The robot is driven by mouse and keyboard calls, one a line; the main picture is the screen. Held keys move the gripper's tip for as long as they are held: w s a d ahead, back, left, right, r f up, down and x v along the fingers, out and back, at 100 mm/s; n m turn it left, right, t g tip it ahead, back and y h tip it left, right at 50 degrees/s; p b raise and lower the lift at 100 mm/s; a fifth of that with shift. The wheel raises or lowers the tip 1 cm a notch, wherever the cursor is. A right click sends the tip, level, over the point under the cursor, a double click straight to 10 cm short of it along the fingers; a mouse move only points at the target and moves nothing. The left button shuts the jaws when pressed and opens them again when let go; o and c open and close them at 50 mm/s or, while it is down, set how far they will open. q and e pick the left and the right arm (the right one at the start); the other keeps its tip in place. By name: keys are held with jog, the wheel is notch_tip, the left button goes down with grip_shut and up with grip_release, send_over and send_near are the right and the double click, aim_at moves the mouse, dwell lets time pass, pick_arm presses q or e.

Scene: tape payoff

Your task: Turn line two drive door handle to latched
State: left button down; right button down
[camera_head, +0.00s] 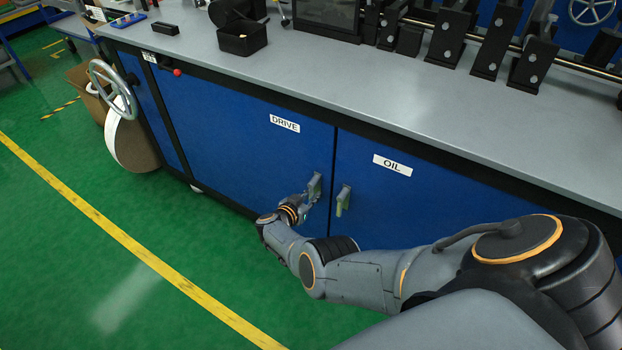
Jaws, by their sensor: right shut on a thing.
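The blue drive door (245,135) carries a white DRIVE label (285,123) and is flush with the cabinet front. Its grey handle (314,187) is at the door's right edge and looks roughly upright, slightly tilted. My right arm reaches in from the lower right, and my right gripper (307,206) is at the lower part of this handle, shut on it. The fingertips are small and partly hidden by the wrist. My left gripper is not in view.
The blue oil door (420,190) with its greenish handle (343,200) is just right of my gripper. A grey worktop (330,75) with black fixtures overhangs the doors. A handwheel (113,88) and a paper roll (130,145) are at the left end. The green floor in front is clear.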

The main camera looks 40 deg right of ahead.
jog(key=c, duration=1.3)
grip_release()
